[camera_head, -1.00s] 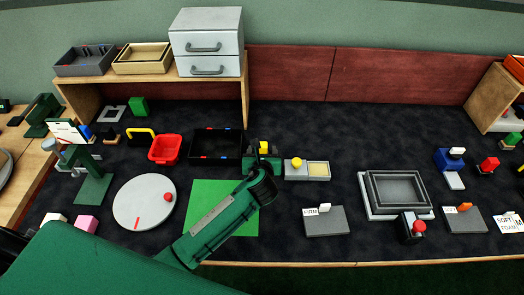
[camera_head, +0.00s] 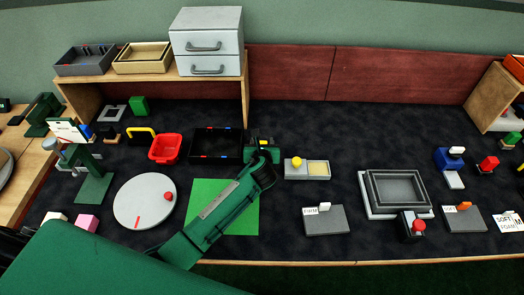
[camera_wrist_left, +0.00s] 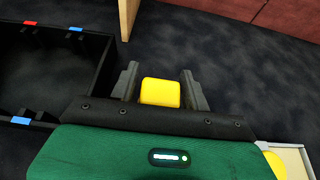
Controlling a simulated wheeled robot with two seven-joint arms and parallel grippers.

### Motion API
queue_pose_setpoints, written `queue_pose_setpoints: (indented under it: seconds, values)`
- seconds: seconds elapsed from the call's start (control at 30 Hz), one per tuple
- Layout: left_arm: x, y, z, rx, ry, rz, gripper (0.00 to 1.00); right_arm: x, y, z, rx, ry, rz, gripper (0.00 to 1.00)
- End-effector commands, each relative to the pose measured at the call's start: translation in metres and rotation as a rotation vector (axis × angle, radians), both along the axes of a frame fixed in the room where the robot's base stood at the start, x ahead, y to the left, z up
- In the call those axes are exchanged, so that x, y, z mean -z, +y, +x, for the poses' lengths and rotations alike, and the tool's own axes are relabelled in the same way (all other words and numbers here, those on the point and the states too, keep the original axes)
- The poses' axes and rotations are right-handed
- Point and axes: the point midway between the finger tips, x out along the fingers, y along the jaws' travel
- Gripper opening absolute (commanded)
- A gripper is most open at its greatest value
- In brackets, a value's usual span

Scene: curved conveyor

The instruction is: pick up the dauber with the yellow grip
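A yellow block-shaped grip (camera_wrist_left: 160,92) shows between the fingers of my left gripper (camera_wrist_left: 160,72) in the left wrist view; I take it to be the dauber's grip. The fingers are apart, with a gap on each side of the yellow grip. The rest of the dauber under it is hidden. In the head view my left gripper (camera_head: 262,148) is just right of the black tray, and only a bit of yellow shows there. My right gripper is not in view.
The black tray (camera_head: 217,147) with red and blue marks lies close on the left. A grey box with a yellow knob (camera_head: 296,162) is close on the right. A green mat (camera_head: 238,215) lies under my arm. A wooden shelf (camera_head: 245,100) stands behind. Dark table at right rear is clear.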

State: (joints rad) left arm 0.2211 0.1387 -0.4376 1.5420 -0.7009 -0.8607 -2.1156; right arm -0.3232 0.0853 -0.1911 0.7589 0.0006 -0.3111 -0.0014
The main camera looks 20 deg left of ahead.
Motion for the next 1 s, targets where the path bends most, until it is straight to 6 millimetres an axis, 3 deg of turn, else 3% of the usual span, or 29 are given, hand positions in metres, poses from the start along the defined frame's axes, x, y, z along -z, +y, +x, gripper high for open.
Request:
queue_pose_setpoints:
  seconds: [0.03,0.17,0.57,0.77,1.0]
  values:
    - [0.000,0.000,0.000,0.000,0.000,0.000,0.36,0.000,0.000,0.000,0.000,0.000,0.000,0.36]
    - [0.000,0.000,0.000,0.000,0.000,0.000,0.12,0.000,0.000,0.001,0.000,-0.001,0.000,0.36]
    - [-0.007,0.000,0.000,0.000,-0.002,0.000,0.11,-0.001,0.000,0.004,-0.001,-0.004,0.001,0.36]
    - [-0.035,0.000,0.000,0.001,-0.005,0.001,0.11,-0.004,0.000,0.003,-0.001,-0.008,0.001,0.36]
    - [-0.103,0.000,0.001,0.001,-0.008,0.000,0.11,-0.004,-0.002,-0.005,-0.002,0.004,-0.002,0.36]
